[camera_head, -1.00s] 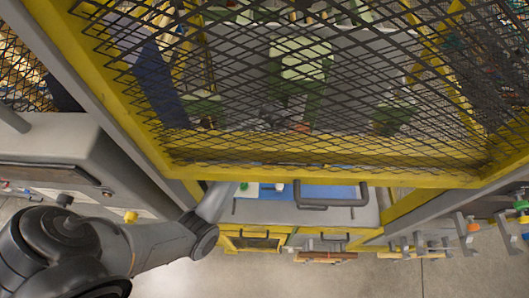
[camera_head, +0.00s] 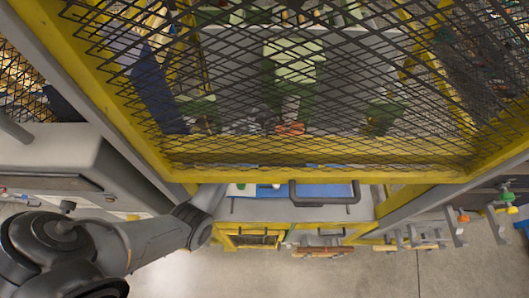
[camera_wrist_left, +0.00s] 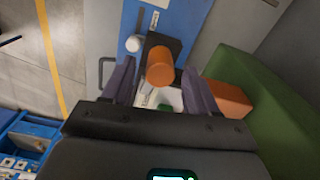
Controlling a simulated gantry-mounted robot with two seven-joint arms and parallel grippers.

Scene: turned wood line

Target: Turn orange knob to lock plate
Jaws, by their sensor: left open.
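In the left wrist view an orange round knob (camera_wrist_left: 160,68) stands in front of a dark plate (camera_wrist_left: 158,43) on a blue and grey surface. My left gripper (camera_wrist_left: 160,85) is open. Its two fingers show to the left and right of the knob's lower side, and the knob appears between them or just beyond; contact cannot be told. In the head view my left arm comes in from the left and its far end passes behind the yellow frame, so that gripper is hidden there. My right gripper is in neither view.
A green body (camera_wrist_left: 250,105) with an orange block (camera_wrist_left: 230,98) stands close right of my left gripper. A white round cap (camera_wrist_left: 134,43) sits left of the knob. In the head view a mesh guard (camera_head: 310,90) with a yellow frame (camera_head: 300,177) covers the machine, above a grey handle (camera_head: 324,199).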

